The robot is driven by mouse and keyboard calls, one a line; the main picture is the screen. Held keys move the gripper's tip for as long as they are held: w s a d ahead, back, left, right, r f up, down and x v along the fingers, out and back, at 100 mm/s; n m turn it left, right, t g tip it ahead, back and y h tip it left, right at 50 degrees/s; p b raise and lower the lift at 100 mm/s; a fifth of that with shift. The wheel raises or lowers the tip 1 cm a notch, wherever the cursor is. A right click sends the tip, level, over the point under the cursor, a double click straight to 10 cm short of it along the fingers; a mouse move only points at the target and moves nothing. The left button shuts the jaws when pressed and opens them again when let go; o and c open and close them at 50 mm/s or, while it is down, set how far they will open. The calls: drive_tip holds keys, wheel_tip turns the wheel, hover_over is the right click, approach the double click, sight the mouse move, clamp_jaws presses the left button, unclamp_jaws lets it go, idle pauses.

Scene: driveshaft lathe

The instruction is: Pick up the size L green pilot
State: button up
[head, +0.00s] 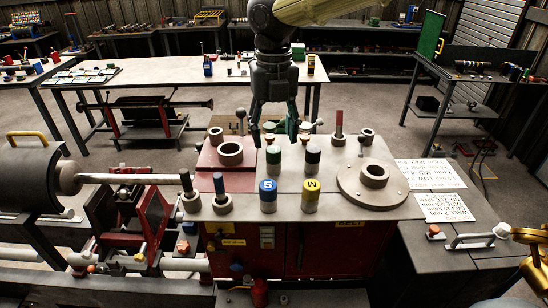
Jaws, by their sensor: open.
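A blue cylinder marked S (268,196) and a yellow cylinder marked M (311,195) stand upright nearer the front edge. Small parts behind the fingers are partly hidden.
A dark-topped cylinder (312,158) stands right of the green-topped one. A ring on a round plate (374,174) is further right, and another ring (230,153) is left. A red-topped rod (339,123) rises behind. Lathe parts (120,178) fill the left.

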sight(274, 149)
drive_tip(key=shift+w+f+p, duration=0.3)
drive_tip(key=shift+f+p, duration=0.05)
drive_tip(key=shift+f, duration=0.25)
drive_tip(key=shift+w+f+p, duration=0.3)
drive_tip(key=shift+f+p, duration=0.05)
drive_tip(key=shift+f, duration=0.2)
drive_tip(key=shift+s+f+p, duration=0.45)
drive_tip(key=shift+s+f, duration=0.55)
drive_tip(key=shift+s, duration=0.15)
drive_tip(key=shift+f, duration=0.2)
drive_tip(key=shift+w+f, duration=0.35)
drive_tip(key=shift+w, duration=0.35)
drive_tip(key=shift+s+r, duration=0.25)
drive_tip(key=shift+s, duration=0.15)
drive_tip(key=c, duration=1.2)
drive_tip(key=shift+w+f, duration=0.1)
clamp_jaws()
